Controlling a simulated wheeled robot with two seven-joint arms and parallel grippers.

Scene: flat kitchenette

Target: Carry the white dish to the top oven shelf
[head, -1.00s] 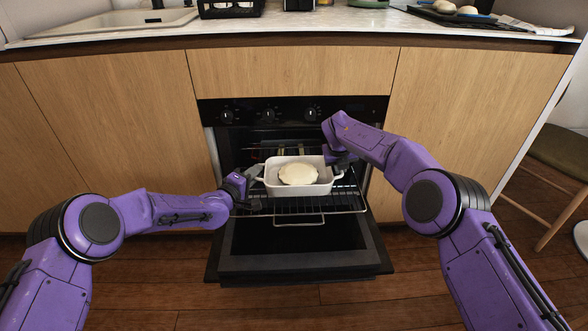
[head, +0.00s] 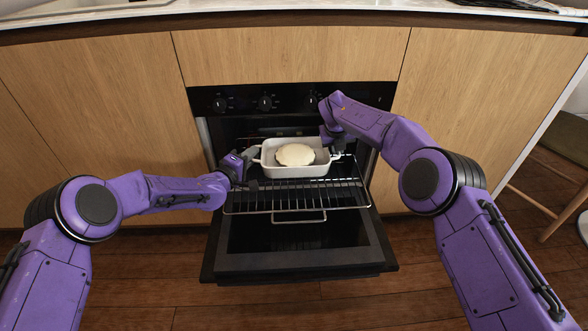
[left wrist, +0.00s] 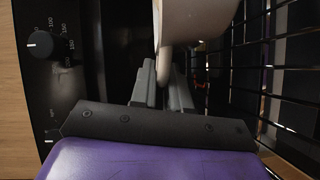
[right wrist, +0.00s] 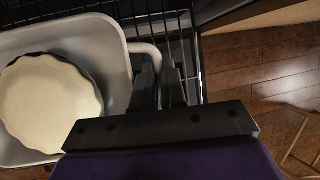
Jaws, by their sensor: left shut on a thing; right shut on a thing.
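The white dish (head: 295,171) is a rectangular baking dish with a handle at each end, at the oven opening above a pulled-out wire rack. A round pale pie-like item (head: 295,155) lies in it. My left gripper (head: 247,165) is shut on the dish's left handle; the left wrist view shows the handle (left wrist: 164,65) between the fingers. My right gripper (head: 333,145) is at the right end, and the right wrist view shows it shut on the right handle (right wrist: 148,52). The dish looks level. Whether it touches the rack is hard to tell.
The oven door (head: 300,260) is folded down in front. The wire rack (head: 290,198) sticks out over it, its front part bare. Oven knobs (head: 267,103) line the panel above the opening. A stool (head: 560,150) stands far right.

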